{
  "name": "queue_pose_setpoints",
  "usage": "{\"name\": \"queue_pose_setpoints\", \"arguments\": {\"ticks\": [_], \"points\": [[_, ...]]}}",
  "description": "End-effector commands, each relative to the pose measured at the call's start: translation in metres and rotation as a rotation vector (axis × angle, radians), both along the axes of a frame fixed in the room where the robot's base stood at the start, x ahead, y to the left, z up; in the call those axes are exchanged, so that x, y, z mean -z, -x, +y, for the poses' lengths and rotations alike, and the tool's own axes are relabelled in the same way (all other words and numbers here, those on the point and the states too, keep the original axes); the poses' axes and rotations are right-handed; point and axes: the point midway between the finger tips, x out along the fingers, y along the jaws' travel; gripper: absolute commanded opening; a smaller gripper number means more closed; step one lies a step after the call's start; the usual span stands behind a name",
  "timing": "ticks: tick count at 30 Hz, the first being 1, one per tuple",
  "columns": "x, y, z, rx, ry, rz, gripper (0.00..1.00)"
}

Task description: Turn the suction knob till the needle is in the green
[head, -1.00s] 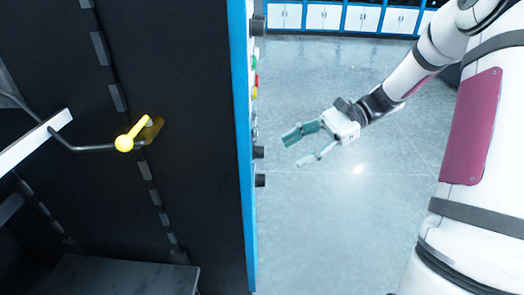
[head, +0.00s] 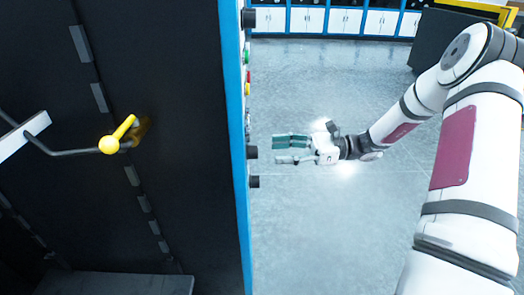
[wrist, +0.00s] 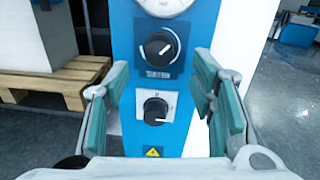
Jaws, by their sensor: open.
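Two black knobs stick out of the blue panel. In the wrist view the upper knob (wrist: 160,46) sits on a dark plate with a white arc, below a round gauge (wrist: 165,4). The lower knob (wrist: 156,108) sits on a pale plate. I cannot read the labels to tell which is suction. The gauge is mostly cut off, so its needle and green band are hidden. My gripper (head: 276,151) is open and empty. In the head view it is apart from the panel, level with the knob (head: 251,152); in the wrist view both knobs show between its fingers.
A yellow warning sticker (wrist: 153,152) is below the knobs. In the head view the panel's blue edge (head: 234,130) is left of my gripper, with coloured buttons (head: 248,75) higher up. A yellow-knobbed lever (head: 108,145) is on the dark side. The floor on the right is clear.

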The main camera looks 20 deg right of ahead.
Motion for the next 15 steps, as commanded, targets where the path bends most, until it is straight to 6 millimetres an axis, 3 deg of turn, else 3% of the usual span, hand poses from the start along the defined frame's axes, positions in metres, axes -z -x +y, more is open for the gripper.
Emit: {"name": "queue_pose_setpoints", "arguments": {"ticks": [6, 15], "points": [[0.0, -0.009, 0.037, -0.003, 0.0, 0.0, 0.51], [0.0, -0.014, 0.055, -0.001, 0.002, 0.001, 0.51]]}}
